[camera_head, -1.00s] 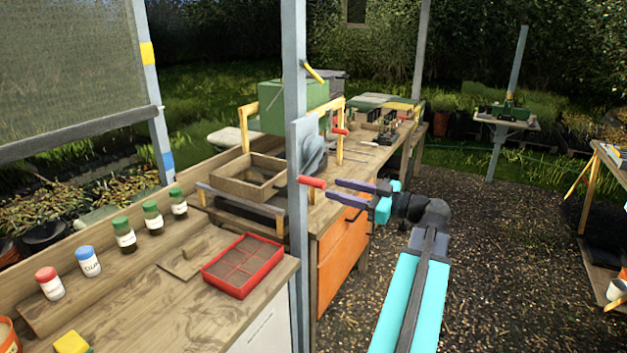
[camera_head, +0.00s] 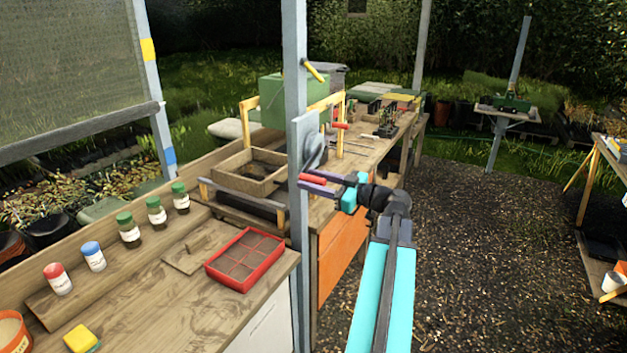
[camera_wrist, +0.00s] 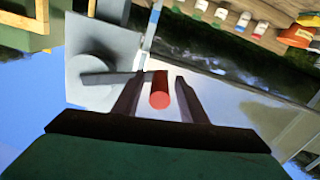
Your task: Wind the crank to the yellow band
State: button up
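The crank's red handle (camera_head: 312,179) sticks out from a grey round drum (camera_head: 314,150) on a plate fixed to the grey post. My gripper (camera_head: 318,183) is at the handle, with its fingers on either side. In the wrist view the red handle (camera_wrist: 160,92) lies between the fingertips of my gripper (camera_wrist: 158,95), with a visible gap on the right; the fingers look open. The dark crank arm (camera_wrist: 105,77) points toward the drum. The yellow band (camera_head: 148,49) is high on the left post, a blue band (camera_head: 168,156) lower. The screen's bottom bar (camera_head: 80,133) ends between them.
The grey crank post (camera_head: 296,90) stands close beside my gripper. A bench with a red tray (camera_head: 245,259) and several jars is at left. A wooden box (camera_head: 250,172) and a green box (camera_head: 288,101) are behind. The gravel at right is open.

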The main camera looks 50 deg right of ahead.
grip_shut()
